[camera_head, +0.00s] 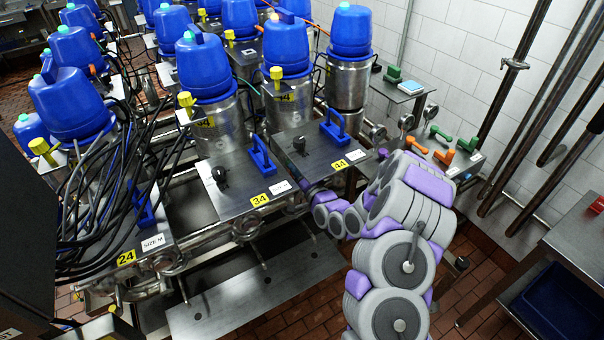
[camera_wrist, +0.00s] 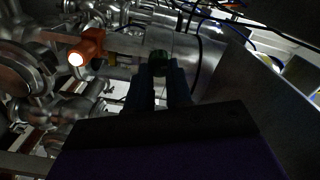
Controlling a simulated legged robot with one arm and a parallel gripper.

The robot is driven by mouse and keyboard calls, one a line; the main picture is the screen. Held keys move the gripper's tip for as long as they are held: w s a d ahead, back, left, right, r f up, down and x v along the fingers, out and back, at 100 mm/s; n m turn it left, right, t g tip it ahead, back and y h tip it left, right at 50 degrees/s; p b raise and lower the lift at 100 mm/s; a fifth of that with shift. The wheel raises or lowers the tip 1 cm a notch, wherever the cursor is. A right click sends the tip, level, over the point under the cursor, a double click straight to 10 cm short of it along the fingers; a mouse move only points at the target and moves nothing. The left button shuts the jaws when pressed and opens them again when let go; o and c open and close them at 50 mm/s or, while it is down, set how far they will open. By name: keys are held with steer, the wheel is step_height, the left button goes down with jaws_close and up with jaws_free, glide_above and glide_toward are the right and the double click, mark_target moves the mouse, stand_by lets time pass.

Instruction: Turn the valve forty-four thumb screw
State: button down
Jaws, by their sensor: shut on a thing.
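The yellow 44 label (camera_head: 340,165) is on the front of a steel plate (camera_head: 318,155) in the head view. My arm reaches from the right to below this plate, and my gripper is hidden there. In the wrist view my gripper (camera_wrist: 160,72) points at steel pipework, its two dark fingers close together. A small dark round knob (camera_wrist: 159,60), apparently the thumb screw, sits between the fingertips, and they are shut on it. The picture is dim, so its turn angle cannot be told.
An orange fitting with a bright lamp (camera_wrist: 86,52) is left of the fingers. A large flat metal panel (camera_wrist: 262,100) lies close on the right. The 34 plate (camera_head: 230,185) is left of the 44 plate. A steel bench (camera_head: 580,235) stands at the right.

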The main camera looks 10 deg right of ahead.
steer(key=shift+w+d+r+m+t+b, duration=0.15)
steer(key=shift+w+r+m, duration=0.1)
steer(key=shift+r+m, duration=0.7)
steer(key=shift+w+d+r+m+t+b, duration=0.2)
steer(key=shift+r+m, duration=0.3)
steer(key=shift+m, duration=0.75)
steer(key=shift+a, duration=0.1)
steer(key=c, duration=1.1)
jaws_free()
steer(key=shift+s+f, duration=0.25)
steer(key=shift+f, duration=0.2)
steer(key=o, duration=0.3)
steer(key=s, duration=0.1)
steer(key=s+f, duration=0.1)
steer(key=shift+s+f+p, duration=0.3)
steer(key=shift+p, duration=0.05)
steer(key=r+p+v, duration=0.1)
steer(key=p+v, duration=0.6)
steer(key=v, duration=0.8)
steer(key=shift+f, duration=0.15)
